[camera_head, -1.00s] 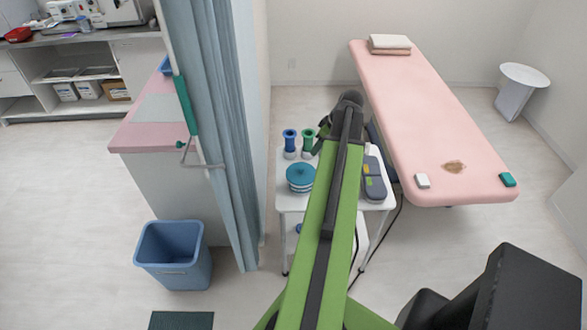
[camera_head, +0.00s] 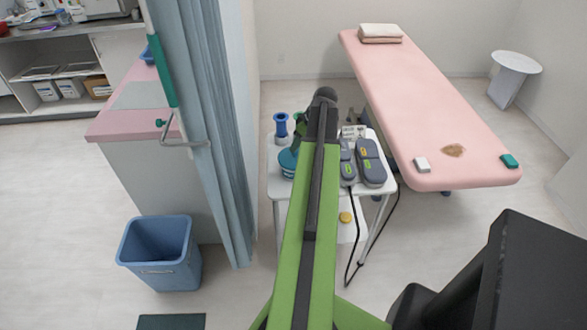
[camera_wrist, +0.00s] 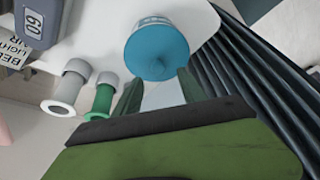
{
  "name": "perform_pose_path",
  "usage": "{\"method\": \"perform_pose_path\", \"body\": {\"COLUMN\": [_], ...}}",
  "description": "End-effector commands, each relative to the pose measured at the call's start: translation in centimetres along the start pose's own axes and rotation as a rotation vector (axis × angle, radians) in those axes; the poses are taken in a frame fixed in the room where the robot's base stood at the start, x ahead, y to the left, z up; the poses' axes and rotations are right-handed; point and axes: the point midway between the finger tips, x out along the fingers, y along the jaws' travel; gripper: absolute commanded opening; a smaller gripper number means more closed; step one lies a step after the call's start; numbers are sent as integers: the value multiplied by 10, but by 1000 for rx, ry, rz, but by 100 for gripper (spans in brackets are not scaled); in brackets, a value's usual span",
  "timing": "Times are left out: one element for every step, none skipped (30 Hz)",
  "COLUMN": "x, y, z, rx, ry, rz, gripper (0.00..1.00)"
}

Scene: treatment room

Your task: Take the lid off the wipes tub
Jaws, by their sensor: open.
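The wipes tub is a round tub with a teal-blue lid (camera_head: 287,162) on a white trolley; the arm covers part of it in the head view. In the wrist view the teal lid (camera_wrist: 160,52) is on the tub, and a sliver of the pale body (camera_wrist: 152,20) shows at the top. My gripper (camera_wrist: 160,93) is open, its two dark green fingers apart and nothing held between them. The fingertips appear just short of the lid's near edge in the picture; I cannot tell the exact gap. In the head view my arm hides most of the gripper.
A blue-topped holder (camera_head: 281,126) and a green one (camera_wrist: 103,94) stand beside the tub. Grey devices (camera_head: 371,165) with cables occupy the trolley's right (camera_head: 272,180). A curtain (camera_head: 222,150) hangs close on the left. A pink treatment table (camera_head: 425,110) stands right.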

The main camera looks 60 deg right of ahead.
Motion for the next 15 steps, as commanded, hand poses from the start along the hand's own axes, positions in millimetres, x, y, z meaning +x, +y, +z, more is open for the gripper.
{"method": "perform_pose_path", "body": {"x": [0,0,0,3,6,11,16,21,29,35,40,47,51,53,54], "y": [0,0,0,0,1,1,2,2,3,4,4,4,4,4,4], "z": [0,0,0,0,1,2,3,4,5,6,6,6,6,6,5], "rx": [0,0,1,0,0,0,0,0,0,0,0,-1,0,0,0], "ry": [0,0,0,0,0,0,0,0,0,0,0,0,0,0,0], "rz": [0,0,0,0,0,0,0,0,0,0,0,0,0,0,0], "gripper": [49,49,49,49,49,49,49,49,49,49,49,49,49,49,49]}}
